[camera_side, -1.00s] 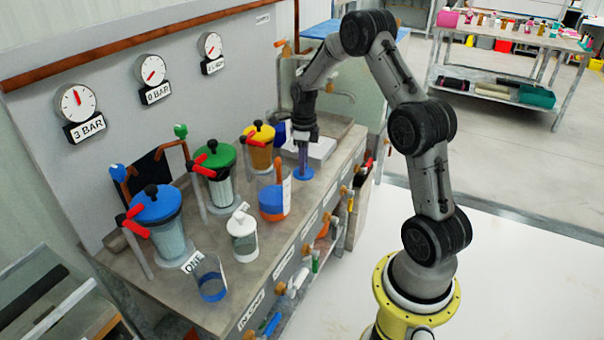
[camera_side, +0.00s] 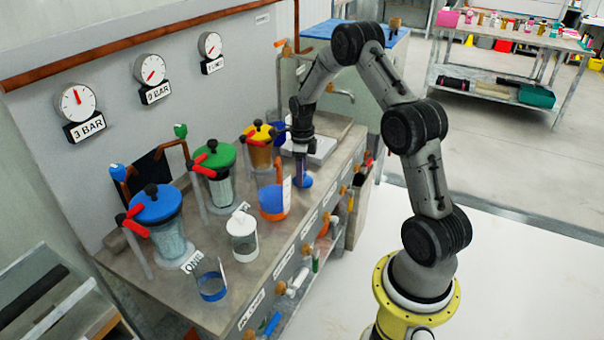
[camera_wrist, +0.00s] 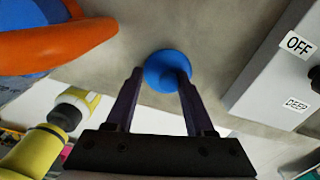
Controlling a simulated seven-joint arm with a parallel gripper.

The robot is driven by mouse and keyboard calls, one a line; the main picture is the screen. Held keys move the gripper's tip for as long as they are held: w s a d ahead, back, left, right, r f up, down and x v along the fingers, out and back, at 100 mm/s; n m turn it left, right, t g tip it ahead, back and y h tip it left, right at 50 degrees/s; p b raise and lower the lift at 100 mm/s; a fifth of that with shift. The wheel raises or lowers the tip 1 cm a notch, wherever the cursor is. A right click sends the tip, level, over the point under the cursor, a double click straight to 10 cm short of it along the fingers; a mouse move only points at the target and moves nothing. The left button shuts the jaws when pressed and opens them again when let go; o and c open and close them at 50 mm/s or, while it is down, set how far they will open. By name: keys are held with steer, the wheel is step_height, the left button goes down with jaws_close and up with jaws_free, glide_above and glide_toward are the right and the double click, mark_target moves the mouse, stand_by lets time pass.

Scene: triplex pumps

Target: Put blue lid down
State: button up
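The blue lid (camera_wrist: 160,70) is a round blue disc with a knob. In the side view the lid (camera_side: 304,182) is low at the bench's front edge, right of the orange-handled blue container, and appears to rest on the bench. My gripper (camera_wrist: 160,74) is directly over the lid, pointing down. Its two dark fingers are spread, with the lid's knob close to the right finger and a gap at the left finger. My gripper (camera_side: 303,172) hides part of the lid in the side view.
The orange-handled blue container (camera_side: 273,202) stands just left of the lid. A grey box labelled OFF (camera_wrist: 285,65) lies to the right in the wrist view.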

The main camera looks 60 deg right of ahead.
step_height(320, 180, up, 12)
steer(key=s+a+r+n+t, duration=0.1)
steer(key=s+a+r+n, duration=0.1)
steer(key=a+r+n, duration=0.55)
steer(key=s+a+r+n+t, duration=0.2)
steer(key=s+a+r+n, duration=0.2)
steer(key=s+a+n, duration=0.3)
steer(key=s+a+r+n+t, duration=0.1)
steer(key=s+a+r+n, duration=0.35)
steer(key=a+n, duration=0.35)
steer(key=s+a+f+n+t, duration=0.1)
steer(key=s+a+f+n, duration=0.1)
steer(key=s+n, duration=0.6)
steer(key=a+n, duration=0.1)
steer(key=n, duration=0.1)
steer(key=shift+s+a+f+n+t, duration=0.25)
steer(key=shift+s+f+n+t, duration=0.05)
steer(key=shift+s+f+n, duration=0.1)
